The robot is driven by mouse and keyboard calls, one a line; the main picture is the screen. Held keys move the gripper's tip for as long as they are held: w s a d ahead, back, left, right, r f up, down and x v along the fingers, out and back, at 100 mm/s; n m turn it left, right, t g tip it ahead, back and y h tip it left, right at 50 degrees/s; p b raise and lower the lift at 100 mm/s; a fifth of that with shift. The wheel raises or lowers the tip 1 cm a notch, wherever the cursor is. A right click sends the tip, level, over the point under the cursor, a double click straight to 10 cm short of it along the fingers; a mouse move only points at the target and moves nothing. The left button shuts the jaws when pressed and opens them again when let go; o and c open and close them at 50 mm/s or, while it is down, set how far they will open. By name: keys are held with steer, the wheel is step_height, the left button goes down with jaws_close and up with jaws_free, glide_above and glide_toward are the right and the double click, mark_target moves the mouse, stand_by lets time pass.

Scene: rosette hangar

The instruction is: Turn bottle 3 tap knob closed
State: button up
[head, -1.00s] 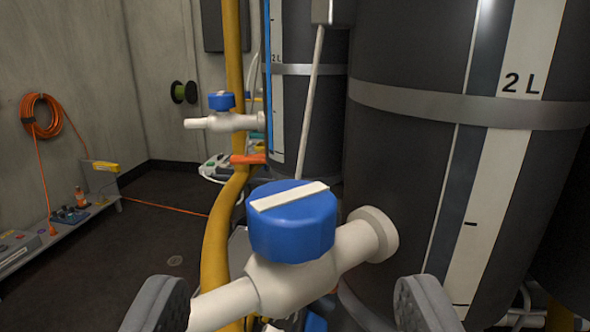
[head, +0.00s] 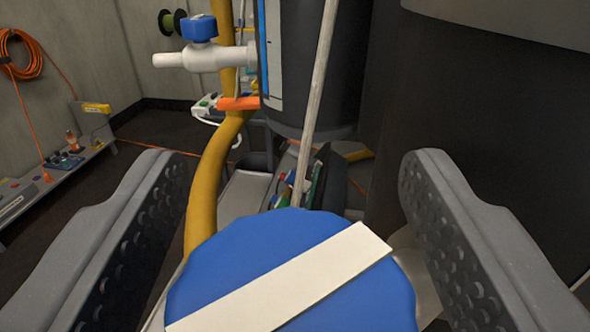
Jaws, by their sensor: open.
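A blue tap knob (head: 225,262) with a white bar across its top fills the bottom middle of the head view. The white bar runs slantwise, from lower left to upper right. My gripper (head: 290,215) is open, with one grey finger on each side of the knob. Neither finger visibly touches it. The tap body below the knob is mostly hidden; a pale bit of it shows at the right. The large dark bottle (head: 470,110) stands close behind at the right. No bottle number is readable.
Another white tap (head: 205,57) with a blue knob (head: 199,28) sticks out from a dark bottle (head: 318,75) further back. A yellow hose (head: 205,190) and a thin grey rod (head: 318,95) run close by. An orange cable coil (head: 22,55) hangs at the left wall above a low bench (head: 70,160).

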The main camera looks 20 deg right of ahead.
steer(key=c, duration=1)
steer(key=shift+d, duration=0.25)
steer(key=shift+a, duration=0.2)
